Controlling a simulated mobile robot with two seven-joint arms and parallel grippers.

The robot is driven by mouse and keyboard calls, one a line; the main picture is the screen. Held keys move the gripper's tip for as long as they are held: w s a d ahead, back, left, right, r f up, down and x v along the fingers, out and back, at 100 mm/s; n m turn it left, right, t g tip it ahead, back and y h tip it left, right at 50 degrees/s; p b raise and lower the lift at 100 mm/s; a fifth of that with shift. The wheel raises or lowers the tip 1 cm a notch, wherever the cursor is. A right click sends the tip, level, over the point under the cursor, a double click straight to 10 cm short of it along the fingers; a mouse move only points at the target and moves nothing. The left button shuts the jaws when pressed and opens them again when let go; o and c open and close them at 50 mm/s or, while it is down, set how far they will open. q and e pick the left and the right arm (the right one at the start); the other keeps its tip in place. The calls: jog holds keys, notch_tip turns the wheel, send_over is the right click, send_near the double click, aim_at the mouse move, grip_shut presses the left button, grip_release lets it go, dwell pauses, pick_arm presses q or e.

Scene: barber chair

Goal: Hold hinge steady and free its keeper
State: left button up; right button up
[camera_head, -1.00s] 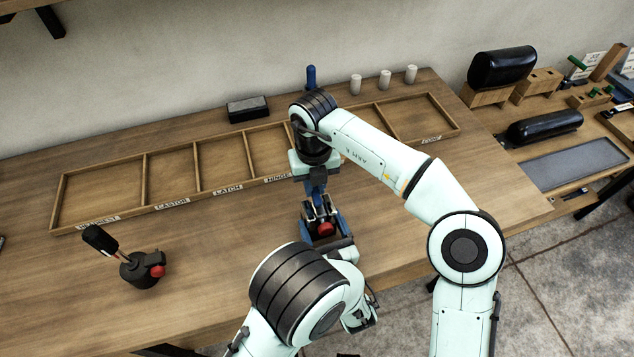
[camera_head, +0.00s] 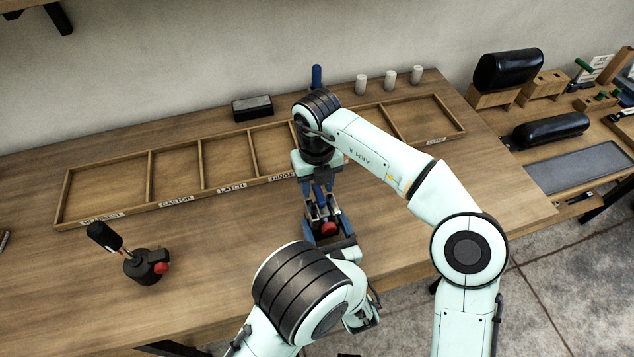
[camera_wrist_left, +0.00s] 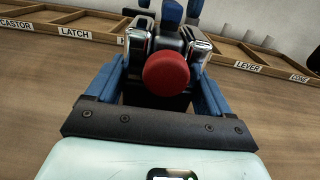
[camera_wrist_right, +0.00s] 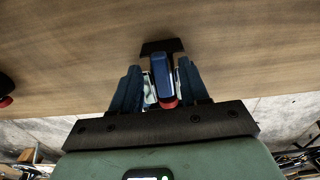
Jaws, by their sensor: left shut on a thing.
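The hinge is a small dark part with a red knob (camera_wrist_left: 166,74), near the front of the bench. My left gripper (camera_wrist_left: 168,48) is shut on it from the front, one finger on each side; the knob also shows in the head view (camera_head: 329,227). My right gripper (camera_wrist_right: 162,88) points down over the same part from above. Its fingers stand open on both sides of a blue piece (camera_wrist_right: 161,72), with a narrow gap; contact is not clear. A bit of red shows below the blue piece. The keeper cannot be made out for certain.
A wooden tray (camera_head: 152,180) with labelled compartments lies behind the grippers. A dark device with a red knob (camera_head: 146,265) stands at left. A dark block (camera_head: 252,108), a blue upright tool (camera_head: 317,77) and white cylinders (camera_head: 389,78) stand at the back.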

aim_at(317, 189)
notch_tip(317, 189, up, 12)
dwell(0.6)
dwell(0.4)
pick_arm(q)
jog(key=o, duration=1.4)
